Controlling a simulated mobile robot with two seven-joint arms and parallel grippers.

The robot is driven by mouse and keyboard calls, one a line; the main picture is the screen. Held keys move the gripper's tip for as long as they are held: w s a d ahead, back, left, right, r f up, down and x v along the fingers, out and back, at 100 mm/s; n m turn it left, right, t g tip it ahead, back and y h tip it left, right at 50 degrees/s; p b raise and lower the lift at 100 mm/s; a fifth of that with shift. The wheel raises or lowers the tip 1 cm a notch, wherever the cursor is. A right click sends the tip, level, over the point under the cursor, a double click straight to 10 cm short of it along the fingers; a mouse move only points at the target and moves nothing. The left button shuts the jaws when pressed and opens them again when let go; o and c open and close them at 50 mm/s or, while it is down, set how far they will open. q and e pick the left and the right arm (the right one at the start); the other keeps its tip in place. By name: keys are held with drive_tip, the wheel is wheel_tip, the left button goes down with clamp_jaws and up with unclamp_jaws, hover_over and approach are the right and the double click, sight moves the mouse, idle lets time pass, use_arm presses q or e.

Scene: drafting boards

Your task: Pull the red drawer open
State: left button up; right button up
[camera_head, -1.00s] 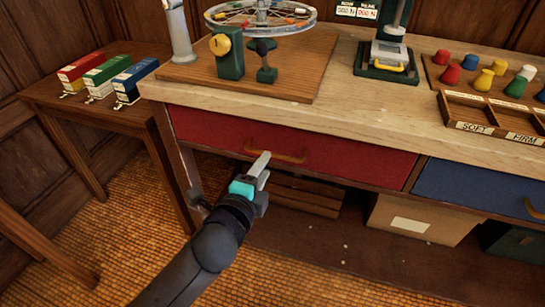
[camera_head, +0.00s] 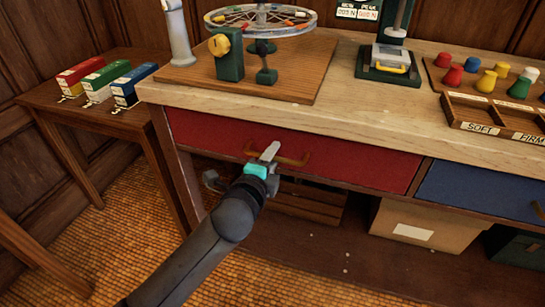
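The red drawer (camera_head: 350,160) sits under the front edge of the wooden workbench, its face level with the bench frame, so it looks closed. Its brass bar handle (camera_head: 296,161) is on the middle-left of the face. My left gripper (camera_head: 270,152) is at the handle, with its fingertips overlapping it in the picture. The fingers look close together, but the view from behind does not show whether they are open or shut, or whether they touch the handle. My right gripper is not in view.
A blue drawer (camera_head: 470,190) is to the right. A cardboard box (camera_head: 425,228) and a wooden crate (camera_head: 310,203) sit below. A side table (camera_head: 95,105) with three small coloured boxes stands left. Floor in front of the bench is clear.

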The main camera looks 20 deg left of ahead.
use_arm(q)
clamp_jaws()
idle(1.2)
